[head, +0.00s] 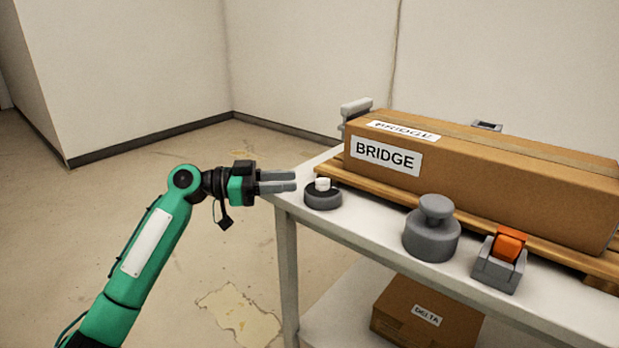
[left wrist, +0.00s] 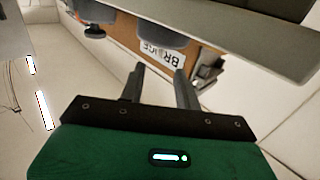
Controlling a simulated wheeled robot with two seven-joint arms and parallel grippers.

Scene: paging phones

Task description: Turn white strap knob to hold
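A small white knob (head: 322,184) sits on a dark round base (head: 323,199) near the left end of the table top. My left gripper (head: 293,181) comes in from the left, with its fingers pointing at the knob. The fingertips stop a little short of the knob in the picture. In the left wrist view my left gripper (left wrist: 160,72) shows two fingers apart with nothing between them. I cannot make out the white knob in that upside-down view. My right gripper is not in view.
A cardboard box labelled BRIDGE (head: 480,172) lies on a wooden pallet behind the knob. A grey knobbed cylinder (head: 432,236) and a grey block with an orange lever (head: 508,245) stand to the right. A DELTA box (head: 425,312) is on the lower shelf.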

